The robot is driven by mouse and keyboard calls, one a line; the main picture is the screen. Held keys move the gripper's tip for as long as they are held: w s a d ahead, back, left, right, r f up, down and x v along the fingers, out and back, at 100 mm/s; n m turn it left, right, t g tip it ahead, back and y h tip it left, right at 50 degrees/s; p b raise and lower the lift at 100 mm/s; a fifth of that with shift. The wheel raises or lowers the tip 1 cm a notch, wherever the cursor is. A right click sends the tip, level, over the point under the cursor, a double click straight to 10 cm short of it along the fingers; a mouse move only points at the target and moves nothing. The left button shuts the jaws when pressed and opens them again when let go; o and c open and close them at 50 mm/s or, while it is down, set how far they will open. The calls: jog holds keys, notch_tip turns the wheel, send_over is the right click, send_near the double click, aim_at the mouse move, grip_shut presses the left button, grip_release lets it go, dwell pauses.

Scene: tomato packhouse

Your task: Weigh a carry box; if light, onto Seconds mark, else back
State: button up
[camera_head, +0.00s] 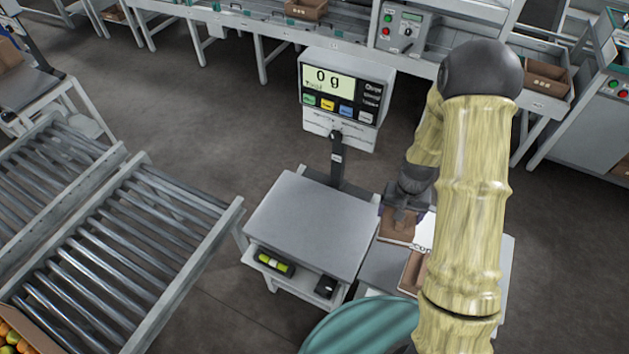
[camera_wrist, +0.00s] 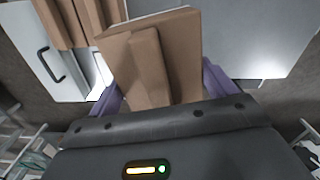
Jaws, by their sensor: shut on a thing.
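My gripper (camera_head: 404,208) is shut on a brown cardboard carry box (camera_head: 396,229). In the wrist view the purple fingers of my gripper (camera_wrist: 162,90) flank the held carry box (camera_wrist: 125,65). The weighing scale (camera_head: 310,225) has a bare grey pan, and its display (camera_head: 329,86) reads 0 g. The side table (camera_head: 380,265) right of the scale bears a white mark (camera_head: 425,231) with partly hidden lettering; I cannot read it as Seconds. Another carry box (camera_head: 411,272) is on this table, partly behind my arm. I cannot tell whether the held box touches the table.
Roller conveyors (camera_head: 120,255) stand at the left, with a box of tomatoes (camera_head: 12,338) at the corner. A green rounded thing (camera_head: 365,325) is at the front. A packing line with a control box (camera_head: 402,28) runs along the back. Grey floor lies open between.

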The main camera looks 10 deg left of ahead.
jog(key=shift+n, duration=0.5)
jog(key=r+p, duration=0.1)
jog(key=p, duration=0.1)
jog(key=w+r+p, duration=0.1)
jog(key=p, duration=0.1)
jog(key=r+p, duration=0.2)
jog(key=shift+w+p, duration=0.3)
jog(key=shift+p, duration=0.05)
jog(key=shift+w+p, duration=0.15)
jog(key=shift+p, duration=0.35)
jog(key=shift+f, duration=0.1)
